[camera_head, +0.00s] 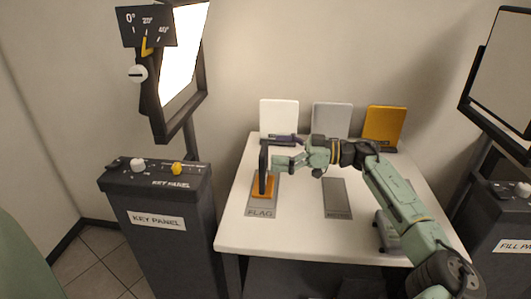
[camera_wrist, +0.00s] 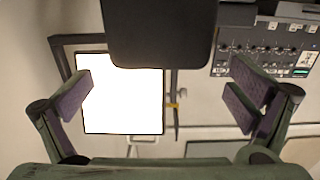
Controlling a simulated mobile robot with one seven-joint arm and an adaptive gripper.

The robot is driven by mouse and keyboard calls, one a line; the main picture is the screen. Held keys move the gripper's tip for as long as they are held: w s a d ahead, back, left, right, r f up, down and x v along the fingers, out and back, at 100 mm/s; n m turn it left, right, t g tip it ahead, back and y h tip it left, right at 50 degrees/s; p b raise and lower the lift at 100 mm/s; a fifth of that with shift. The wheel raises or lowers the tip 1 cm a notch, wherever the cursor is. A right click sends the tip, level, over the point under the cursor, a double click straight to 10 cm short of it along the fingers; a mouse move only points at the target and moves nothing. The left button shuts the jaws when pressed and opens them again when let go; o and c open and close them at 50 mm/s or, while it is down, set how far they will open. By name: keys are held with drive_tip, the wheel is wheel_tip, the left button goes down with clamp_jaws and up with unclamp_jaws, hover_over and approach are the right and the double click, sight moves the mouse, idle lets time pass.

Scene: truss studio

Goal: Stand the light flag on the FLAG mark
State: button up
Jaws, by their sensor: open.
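The light flag (camera_head: 263,166), a thin black upright panel on an orange base (camera_head: 263,188), stands on the grey FLAG mark (camera_head: 261,212) at the table's left. It looks upright and edge-on in the head view. My gripper (camera_head: 276,151) is just right of the flag's upper part, pointing left, with its fingers apart. In the wrist view my open fingers (camera_wrist: 160,97) stand wide apart with nothing between their pads. A dark rounded panel (camera_wrist: 160,35), which looks like the flag, fills the top middle there. Whether the gripper touches it, I cannot tell.
White (camera_head: 279,118), grey (camera_head: 332,119) and yellow (camera_head: 384,126) panels stand at the table's back. A second grey mark (camera_head: 337,198) lies bare mid-table. The key panel stand (camera_head: 156,215) with a bright lamp (camera_head: 184,50) is left; another stand (camera_head: 502,225) is right.

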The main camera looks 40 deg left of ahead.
drive_tip(key=b+v, duration=0.2)
drive_tip(key=v, duration=0.6)
drive_tip(key=shift+w+d, duration=0.2)
drive_tip(key=shift+d, duration=0.05)
idle(2.5)
